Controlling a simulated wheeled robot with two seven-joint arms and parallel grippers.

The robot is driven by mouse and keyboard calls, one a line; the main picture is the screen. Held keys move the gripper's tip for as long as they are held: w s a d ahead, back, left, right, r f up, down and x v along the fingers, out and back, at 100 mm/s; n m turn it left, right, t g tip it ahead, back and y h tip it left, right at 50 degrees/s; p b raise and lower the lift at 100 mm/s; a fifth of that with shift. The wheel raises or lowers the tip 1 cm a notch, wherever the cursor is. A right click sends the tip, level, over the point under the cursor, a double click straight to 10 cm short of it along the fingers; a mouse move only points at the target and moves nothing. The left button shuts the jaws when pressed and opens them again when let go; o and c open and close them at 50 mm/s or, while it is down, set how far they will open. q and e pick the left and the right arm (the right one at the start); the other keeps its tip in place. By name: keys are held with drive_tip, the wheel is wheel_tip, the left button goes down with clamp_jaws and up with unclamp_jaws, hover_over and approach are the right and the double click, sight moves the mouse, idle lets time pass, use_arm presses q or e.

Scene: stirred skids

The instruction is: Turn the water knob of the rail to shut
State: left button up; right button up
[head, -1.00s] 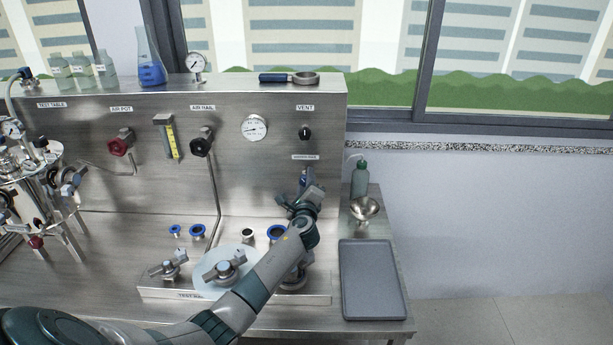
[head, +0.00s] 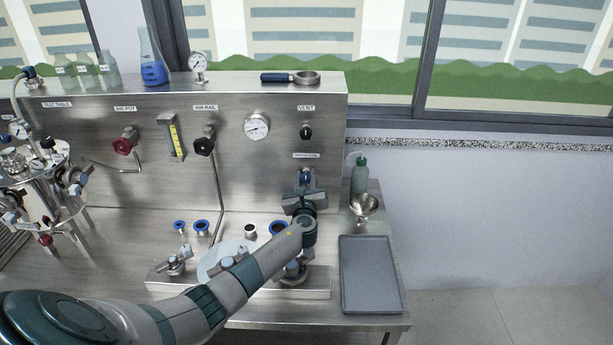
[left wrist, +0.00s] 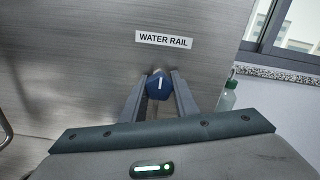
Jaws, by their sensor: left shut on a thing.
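The water rail knob is a blue knob with a white mark (left wrist: 158,86), on the steel panel below the "WATER RAIL" label (left wrist: 164,40). It also shows in the head view (head: 306,176), just above my left gripper (head: 305,188). In the left wrist view my left gripper (left wrist: 159,98) has one finger on each side of the knob and is shut on it. The white mark stands close to upright in that view. The valve body behind the knob is hidden. My right gripper is not in view.
The black vent knob (head: 306,132) is above, and the black air rail knob (head: 203,146) is to the left.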

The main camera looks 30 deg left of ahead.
use_arm(q)
drive_tip(key=shift+f, duration=0.1)
idle(0.3)
drive_tip(key=o, duration=1.1)
drive_tip(key=shift+c, duration=0.2)
drive_tip(key=shift+s, duration=0.1)
drive_tip(key=b+v, duration=0.4)
drive_tip(key=v, duration=1.3)
drive_tip(key=shift+s, duration=0.15)
